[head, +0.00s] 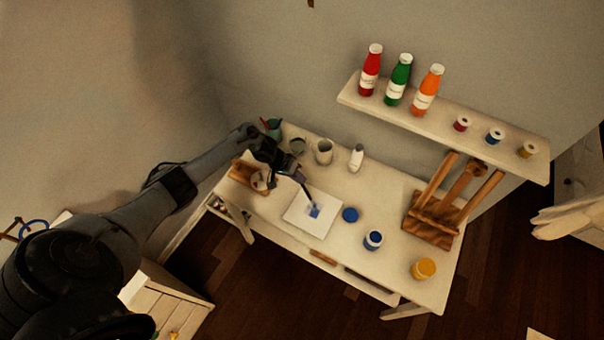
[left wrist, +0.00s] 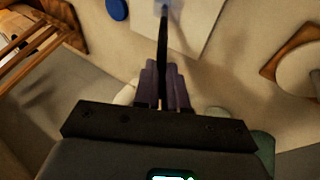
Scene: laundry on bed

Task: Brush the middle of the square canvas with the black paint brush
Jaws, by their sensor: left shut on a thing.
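The square white canvas (head: 303,222) lies flat on the table, with a blue paint patch (head: 314,211) near its middle. My left gripper (head: 297,173) is above the canvas's far left side, shut on the black paint brush (head: 308,192). The brush points down and its tip is at the blue patch; whether it touches is hard to tell. In the left wrist view the brush (left wrist: 163,45) runs from between the fingers (left wrist: 163,88) to the canvas (left wrist: 195,25). My right gripper is not in view.
An open blue paint jar (head: 373,240) and a blue lid (head: 350,215) stand right of the canvas. A yellow jar (head: 424,268) and wooden easel (head: 432,218) are farther right. A white bottle (head: 356,157) and grey cup (head: 323,151) stand behind. A shelf (head: 480,118) holds paint bottles above.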

